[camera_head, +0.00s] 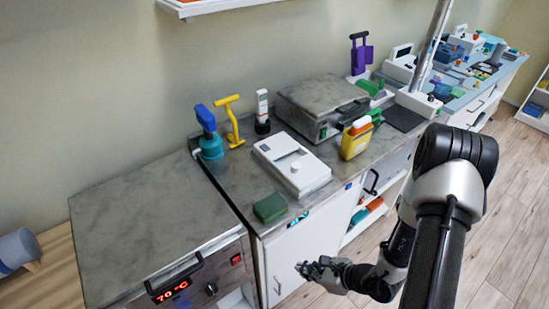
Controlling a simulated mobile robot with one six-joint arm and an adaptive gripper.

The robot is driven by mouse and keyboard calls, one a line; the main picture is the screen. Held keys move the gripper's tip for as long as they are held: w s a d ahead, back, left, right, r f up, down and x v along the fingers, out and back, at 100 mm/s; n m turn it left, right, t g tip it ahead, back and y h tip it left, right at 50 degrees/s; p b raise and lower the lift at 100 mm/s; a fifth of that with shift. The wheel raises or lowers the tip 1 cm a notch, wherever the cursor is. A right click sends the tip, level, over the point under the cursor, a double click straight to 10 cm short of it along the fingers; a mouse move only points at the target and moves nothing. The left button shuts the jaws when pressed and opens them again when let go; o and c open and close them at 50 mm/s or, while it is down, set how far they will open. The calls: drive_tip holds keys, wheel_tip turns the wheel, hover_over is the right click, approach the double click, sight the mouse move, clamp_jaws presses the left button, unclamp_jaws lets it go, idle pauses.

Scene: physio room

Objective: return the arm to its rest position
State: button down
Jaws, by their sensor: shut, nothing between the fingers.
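My arm comes in from the lower right, with a black elbow and silver-grey links. It bends down and to the left, in front of the white cabinet door (305,248). My gripper (304,268) is at the end of the arm, below the counter's front edge. Its fingers are small in view; they are shut with nothing between them. It appears apart from the counter items, though its distance from the cabinet door cannot be told.
The metal counter (232,179) holds a white device (292,163), a green block (270,208), a yellow container (355,140) and a grey lidded machine (322,103). A heater unit (150,225) reading 70 °C stands at left. Wooden floor (500,240) is open at right.

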drive_tip(key=s+a+r+n+g+y, duration=0.15)
drive_tip(key=a+r+n, duration=0.25)
drive_tip(key=r+n, duration=0.5)
drive_tip(key=s+a+r+n+g, duration=0.1)
drive_tip(key=a+r+n+g, duration=0.3)
drive_tip(key=r, duration=0.9)
drive_tip(key=s+d+r+n+t+h, duration=0.2)
drive_tip(key=s+d+r+n+h, duration=0.2)
drive_tip(key=s+r+n, duration=0.1)
drive_tip(key=s+d+r+n+t+h, duration=0.2)
drive_tip(key=s+d+r+n+h, duration=0.3)
drive_tip(key=r, duration=0.4)
drive_tip(key=s+n, duration=0.1)
drive_tip(key=n, duration=0.1)
drive_tip(key=shift+r+n, duration=0.15)
drive_tip(key=shift+n, duration=0.25)
